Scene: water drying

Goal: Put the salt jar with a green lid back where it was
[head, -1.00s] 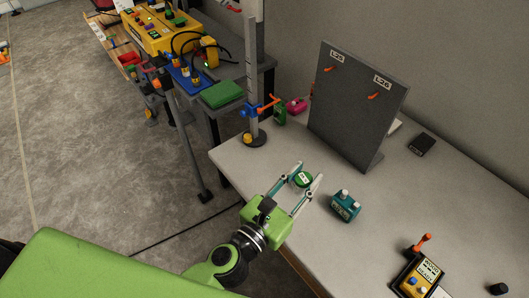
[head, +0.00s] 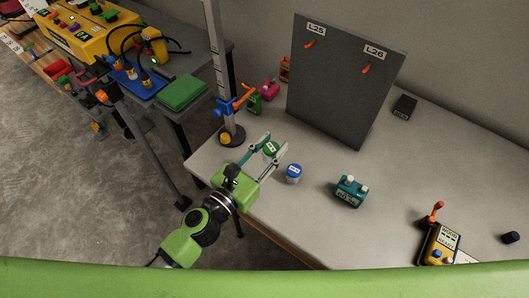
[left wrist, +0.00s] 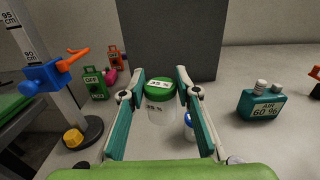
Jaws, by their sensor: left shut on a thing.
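The salt jar with a green lid (head: 271,149) is between the fingers of my left gripper (head: 276,147), near the table's left end. I cannot tell whether the jar's base touches the table. A jar with a blue lid (head: 294,173) stands to its right; in the left wrist view it is partly hidden behind the right finger. My right gripper is not in view.
A ruler post on a round base (head: 232,137) stands left of the held jar. A grey upright board (head: 345,85) with orange hooks stands behind. A teal device (head: 350,191) is to the right. Bare table (head: 420,165) lies right.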

